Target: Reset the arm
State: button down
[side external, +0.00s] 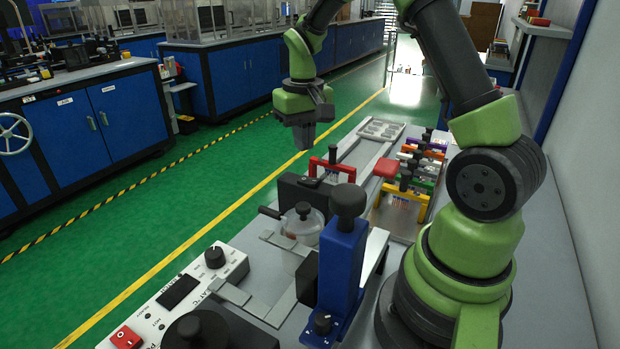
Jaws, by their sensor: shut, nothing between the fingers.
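My gripper (304,136) hangs at the upper middle of the side external view, pointing down. Its dark fingers are shut with nothing between them. It is in the air, above and slightly left of a red handled bracket (332,168) with a black knob. It appears clear of everything on the bench. My green and black arm rises from the right of the bench and bends over at the top, partly out of the picture.
A blue upright block (342,262) with a black knob stands mid-bench. A clear-lidded pot (302,222) is left of it. A white control box (180,300) with a red switch is front left. Several coloured handled brackets (420,170) stand in a row near my arm. A pale tray (378,130) lies behind.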

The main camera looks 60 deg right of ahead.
jog(key=shift+r, duration=0.3)
jog(key=s+a+r+t, duration=0.3)
jog(key=s+a+r, duration=0.1)
jog(key=a+r, duration=0.5)
jog(key=s+a+r+n+t+y, duration=0.1)
jog(key=s+a+r+t, duration=0.1)
jog(key=s, duration=0.4)
jog(key=s+a+r+n+t+y, duration=0.1)
jog(key=s+a+r+t, duration=0.1)
jog(key=s+a, duration=0.2)
jog(key=shift+s+r, duration=0.2)
jog(key=shift+s, duration=0.65)
